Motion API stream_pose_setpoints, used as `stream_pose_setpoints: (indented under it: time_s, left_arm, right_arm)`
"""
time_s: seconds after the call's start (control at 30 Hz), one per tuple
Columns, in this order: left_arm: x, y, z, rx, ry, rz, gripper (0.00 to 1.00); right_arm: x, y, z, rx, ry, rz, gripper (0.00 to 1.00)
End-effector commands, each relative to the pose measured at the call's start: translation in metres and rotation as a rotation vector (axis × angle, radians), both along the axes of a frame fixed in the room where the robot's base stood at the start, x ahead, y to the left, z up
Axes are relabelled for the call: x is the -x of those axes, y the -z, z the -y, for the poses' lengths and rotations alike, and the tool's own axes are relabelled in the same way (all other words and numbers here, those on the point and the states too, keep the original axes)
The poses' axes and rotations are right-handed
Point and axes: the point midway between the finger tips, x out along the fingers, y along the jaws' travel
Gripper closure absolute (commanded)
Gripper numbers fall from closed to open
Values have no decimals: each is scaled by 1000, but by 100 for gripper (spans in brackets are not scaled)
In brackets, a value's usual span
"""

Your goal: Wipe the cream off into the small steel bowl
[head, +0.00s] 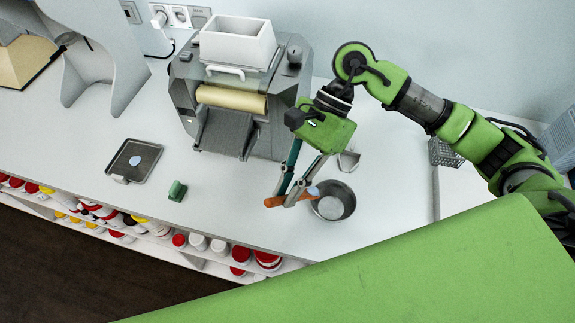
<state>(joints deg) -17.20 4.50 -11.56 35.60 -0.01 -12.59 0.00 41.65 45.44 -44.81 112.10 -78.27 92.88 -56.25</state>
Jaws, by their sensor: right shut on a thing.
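The small steel bowl (338,204) stands on the white counter right of the mill. My right gripper (290,196) points down beside the bowl's left edge. It is shut on a spatula (274,202) with an orange-brown handle. The spatula's handle points left, and its pale end (313,192) reaches over the bowl's left rim. A light patch shows inside the bowl; I cannot tell whether it is cream or a reflection. Whether cream clings to the spatula is too small to tell. My left gripper is not in view.
The grey mill (215,135) with a white hopper (238,42) and a pale roller stands behind. A dark tray (150,168) with a pale blob and a small green block (177,191) lie left. A wire basket (445,152) is right. Several jars fill the shelf below the front edge.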

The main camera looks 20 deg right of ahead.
Motion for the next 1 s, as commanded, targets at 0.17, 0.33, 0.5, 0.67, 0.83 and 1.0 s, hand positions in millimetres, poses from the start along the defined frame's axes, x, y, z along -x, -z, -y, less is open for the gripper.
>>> stream_pose_setpoints:
  time_s: [0.17,0.33,0.5,0.67,0.83,1.0]
  left_arm:
    - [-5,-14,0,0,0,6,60]
    - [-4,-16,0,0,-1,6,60]
    - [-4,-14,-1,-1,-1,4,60]
    - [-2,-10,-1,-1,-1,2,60]
    - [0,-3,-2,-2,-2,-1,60]
    - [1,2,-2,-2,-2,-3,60]
  right_arm:
    - [-6,-18,3,-57,267,2,100]
    - [-11,-23,6,-81,371,10,100]
    - [-12,-20,6,-86,388,13,100]
    - [-12,-11,6,-86,387,12,100]
    - [-12,4,6,-86,385,11,100]
    - [-12,18,5,-85,385,11,100]
